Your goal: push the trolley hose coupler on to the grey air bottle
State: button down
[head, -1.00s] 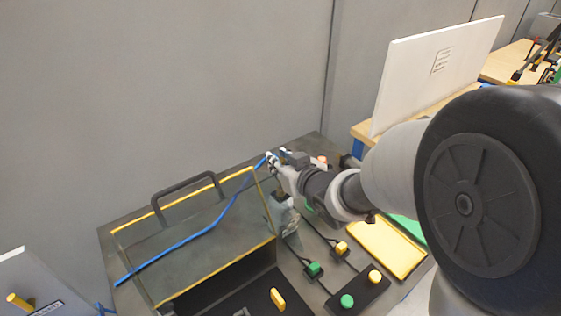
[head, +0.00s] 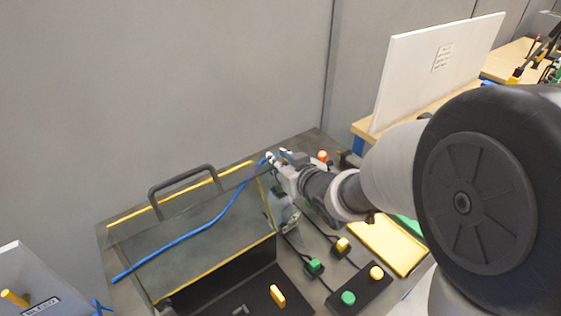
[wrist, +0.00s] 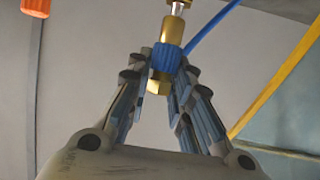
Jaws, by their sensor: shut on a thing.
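My gripper (wrist: 168,72) is shut on the trolley hose coupler (wrist: 160,85), a brass fitting with a ribbed blue ring, at the top centre of the wrist view. A silver stem (wrist: 178,8) shows directly above the brass; I cannot tell whether it is seated in the coupler. The blue hose (wrist: 212,30) runs off to the upper right. In the head view the gripper (head: 275,161) is at the far right corner of the glass-sided case. A grey body (head: 283,211), perhaps the air bottle, stands just below it, partly hidden by my arm.
The case with yellow edges (head: 212,250) and a black handle (head: 182,181) stands left of the gripper. An orange-red knob (head: 322,156) is close behind my wrist. Green and yellow buttons (head: 348,298) and a yellow tray (head: 385,247) lie in front. A grey wall is behind.

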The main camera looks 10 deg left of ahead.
jog(key=shift+f+b, duration=0.6)
jog(key=shift+f, duration=0.15)
jog(key=c, duration=1.4)
grip_release()
jog(key=shift+o, duration=0.2)
jog(key=v, duration=1.2)
jog(key=s+d+r+m+h, duration=0.25)
jog(key=d+m+h, duration=0.35)
jog(key=d, duration=1)
jog(key=s+d+f+g+h, duration=0.1)
jog(key=s+g, duration=0.2)
jog(key=s, duration=0.6)
jog(key=s+d+f+m+g+h, duration=0.1)
jog(key=s+d+g, duration=0.1)
jog(key=s, duration=0.8)
jog(key=shift+d+f+m+g, duration=0.3)
jog(key=shift+f+g, duration=0.1)
jog(key=shift+g, duration=0.1)
